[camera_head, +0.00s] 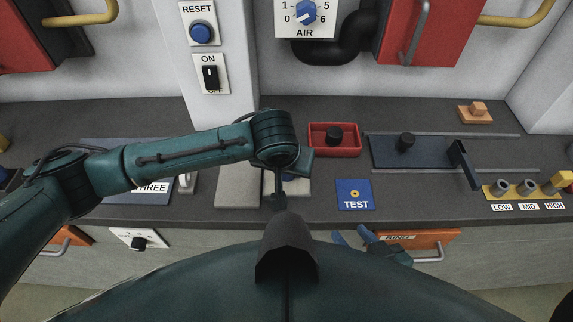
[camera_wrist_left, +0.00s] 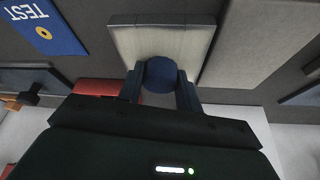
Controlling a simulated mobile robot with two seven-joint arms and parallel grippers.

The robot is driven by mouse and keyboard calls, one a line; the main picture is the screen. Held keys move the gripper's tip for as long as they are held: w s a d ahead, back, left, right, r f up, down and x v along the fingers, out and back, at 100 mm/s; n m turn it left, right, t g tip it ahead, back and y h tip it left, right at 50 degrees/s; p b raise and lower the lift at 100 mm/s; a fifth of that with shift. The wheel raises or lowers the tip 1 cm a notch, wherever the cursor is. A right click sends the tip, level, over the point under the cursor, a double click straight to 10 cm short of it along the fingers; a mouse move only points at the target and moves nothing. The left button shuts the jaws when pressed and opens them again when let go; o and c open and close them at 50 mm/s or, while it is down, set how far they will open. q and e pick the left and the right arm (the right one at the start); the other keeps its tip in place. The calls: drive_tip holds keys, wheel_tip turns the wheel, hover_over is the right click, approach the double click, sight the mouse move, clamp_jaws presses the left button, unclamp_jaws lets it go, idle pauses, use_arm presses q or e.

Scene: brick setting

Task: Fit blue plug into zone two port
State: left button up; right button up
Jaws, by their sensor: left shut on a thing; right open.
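The blue plug (camera_wrist_left: 160,73) shows in the left wrist view as a round blue end between the fingers of my left gripper (camera_wrist_left: 160,90), which is shut on it. A pale plate (camera_wrist_left: 165,38) lies beyond the plug in that view; I cannot tell whether they touch. In the head view the left arm covers most of this spot, and a pale plate (camera_head: 238,186) shows at its left. A panel marked THREE (camera_head: 152,188) is further left. No label for zone two is readable, and its port cannot be made out. My right gripper (camera_head: 352,236) is open and empty near the counter's front edge.
A blue TEST plate (camera_head: 355,194) and a red tray (camera_head: 334,151) with a dark knob lie right of the left gripper. A dark slider panel (camera_head: 412,151) and a yellow rack (camera_head: 525,190) with grey cylinders are further right. The back counter is mostly clear.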

idle(0.4)
use_arm(q)
drive_tip(key=o, duration=1.1)
drive_tip(key=shift+c, duration=0.2)
drive_tip(key=shift+o, duration=0.3)
drive_tip(key=o, duration=0.3)
drive_tip(key=shift+o, duration=0.2)
